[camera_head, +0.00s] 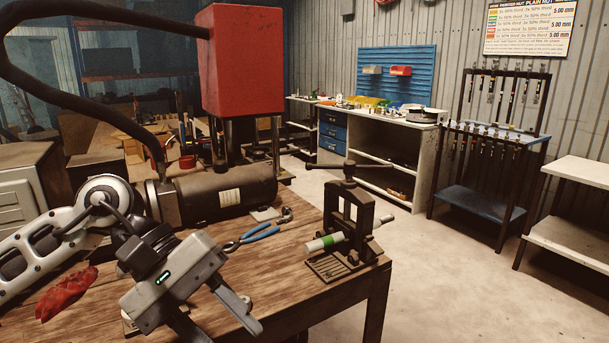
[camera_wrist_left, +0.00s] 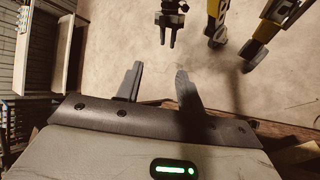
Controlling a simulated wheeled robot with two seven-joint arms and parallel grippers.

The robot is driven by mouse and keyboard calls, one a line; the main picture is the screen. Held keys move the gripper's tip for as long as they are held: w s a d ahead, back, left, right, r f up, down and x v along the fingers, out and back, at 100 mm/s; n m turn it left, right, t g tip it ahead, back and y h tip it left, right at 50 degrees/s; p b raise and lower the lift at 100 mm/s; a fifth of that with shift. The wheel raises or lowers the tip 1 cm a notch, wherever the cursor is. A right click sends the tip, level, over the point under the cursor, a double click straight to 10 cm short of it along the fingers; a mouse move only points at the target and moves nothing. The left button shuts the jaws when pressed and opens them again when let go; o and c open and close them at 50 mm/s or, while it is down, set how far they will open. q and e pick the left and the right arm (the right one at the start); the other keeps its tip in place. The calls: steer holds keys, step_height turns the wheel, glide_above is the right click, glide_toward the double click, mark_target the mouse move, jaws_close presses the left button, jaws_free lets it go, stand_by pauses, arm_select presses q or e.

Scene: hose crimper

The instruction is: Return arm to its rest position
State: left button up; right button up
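My left arm (camera_head: 45,243) comes in from the left over the wooden workbench. My left gripper (camera_head: 222,325) hangs at the bench's front part, fingers pointing down and to the right. In the left wrist view its two fingers (camera_wrist_left: 160,70) stand apart with nothing between them, only floor beyond. A dark press (camera_head: 352,225) stands at the bench's right corner, right of the gripper and apart from it. A white tube with a green band (camera_head: 325,242) passes through it. A small two-pronged dark part in the left wrist view (camera_wrist_left: 168,30) looks like my right gripper; its opening is unclear.
Open floor (camera_head: 450,290) is to the right. A blue tool rack (camera_head: 490,150) stands beyond.

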arm_select(q)
steer(key=s+d+r+n+h, duration=0.1)
steer(key=d+r+n+h, duration=0.1)
steer(key=d+n+h, duration=0.85)
steer(key=w+a+f+m+t+y, duration=0.2)
steer(key=a+f+m+t, duration=0.15)
steer(key=m+t, duration=0.6)
steer(key=w+a+f+m+t+y, duration=0.2)
steer(key=w+a+f+m+t, duration=0.15)
steer(key=m, duration=1.05)
steer(key=w+a+f+m+t+y, duration=0.25)
steer(key=f+m+t, duration=0.25)
steer(key=m+t, duration=0.5)
steer(key=s+a+f+n+g+y, duration=0.2)
steer(key=s+f+n, duration=0.3)
steer(key=f, duration=0.3)
steer(key=s+a+f+n+g+y, duration=0.3)
steer(key=s+f+n+g+y, duration=0.1)
steer(key=f, duration=0.4)
steer(key=s+a+f+n+g+y, duration=0.2)
steer(key=s+f+n+g+y, duration=0.1)
steer(key=s+f+n, duration=0.3)
step_height(320, 180, down, 2)
steer(key=shift+a+f+n+g+y, duration=0.25)
steer(key=shift+n+y, duration=0.35)
steer(key=shift+n, duration=0.5)
